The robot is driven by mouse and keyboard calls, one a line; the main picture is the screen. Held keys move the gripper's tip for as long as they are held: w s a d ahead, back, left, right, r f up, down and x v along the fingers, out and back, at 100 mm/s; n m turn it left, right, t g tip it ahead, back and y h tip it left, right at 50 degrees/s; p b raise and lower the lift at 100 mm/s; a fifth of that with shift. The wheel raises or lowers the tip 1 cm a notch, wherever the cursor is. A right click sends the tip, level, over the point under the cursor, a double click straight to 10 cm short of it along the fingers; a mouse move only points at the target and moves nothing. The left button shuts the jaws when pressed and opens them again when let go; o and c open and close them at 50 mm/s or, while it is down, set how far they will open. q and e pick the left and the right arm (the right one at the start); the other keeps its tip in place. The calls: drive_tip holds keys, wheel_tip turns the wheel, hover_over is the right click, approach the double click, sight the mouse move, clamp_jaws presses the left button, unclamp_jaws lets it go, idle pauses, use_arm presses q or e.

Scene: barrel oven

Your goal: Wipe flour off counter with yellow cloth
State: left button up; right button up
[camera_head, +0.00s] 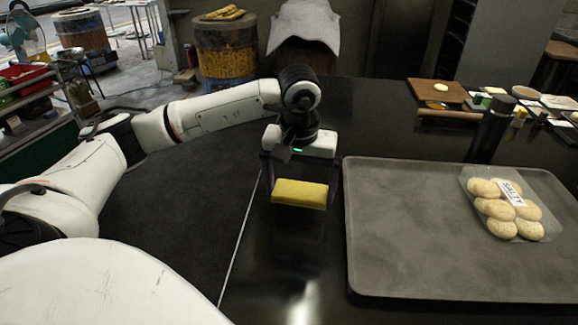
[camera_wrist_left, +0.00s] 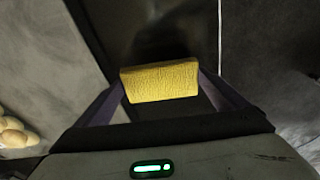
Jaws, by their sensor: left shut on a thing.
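The yellow cloth (camera_head: 300,194), a folded block, is held between the fingers of my left gripper (camera_head: 300,185) over the dark glossy counter (camera_head: 290,262). The cloth also shows in the left wrist view (camera_wrist_left: 160,82), with a finger at each side of it. My left gripper is shut on it. I cannot tell whether the cloth touches the counter. No flour can be made out on the counter. My right gripper is not in view.
A grey tray (camera_head: 410,230) lies right of the cloth, with a bag of rolls (camera_head: 505,210) labelled SALTY. Behind it stand a dark bottle (camera_head: 488,130), a rolling pin (camera_head: 448,115) and a wooden board (camera_head: 437,91). The counter's left edge borders a dark floor.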

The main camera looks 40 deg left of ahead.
use_arm(q)
drive_tip(key=shift+r+p, duration=0.95)
drive_tip(key=shift+r, duration=0.85)
